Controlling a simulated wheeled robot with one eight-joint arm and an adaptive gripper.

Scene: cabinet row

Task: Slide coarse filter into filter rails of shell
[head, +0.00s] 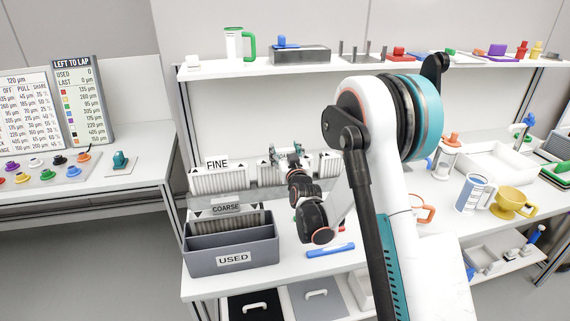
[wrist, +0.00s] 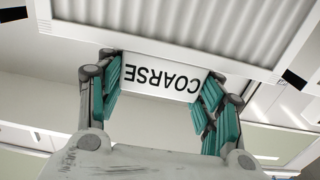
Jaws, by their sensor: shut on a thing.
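The coarse filter (wrist: 205,25) fills the upper wrist view, a white frame around a ribbed panel. Its white tab (wrist: 160,77) reads COARSE upside down. My gripper (wrist: 160,92) has its teal fingers on both ends of this tab, shut on it. In the head view, my gripper (head: 286,153) is at the back of the white counter, beside white ribbed filters (head: 217,179). What it holds is mostly hidden there by my gripper and arm. I cannot pick out the shell or its rails in either view.
A FINE sign (head: 217,164) is behind. A blue marker-like object (head: 330,250) lies in front. A shelf (head: 300,70) with objects runs above. Mugs (head: 474,194) stand right.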

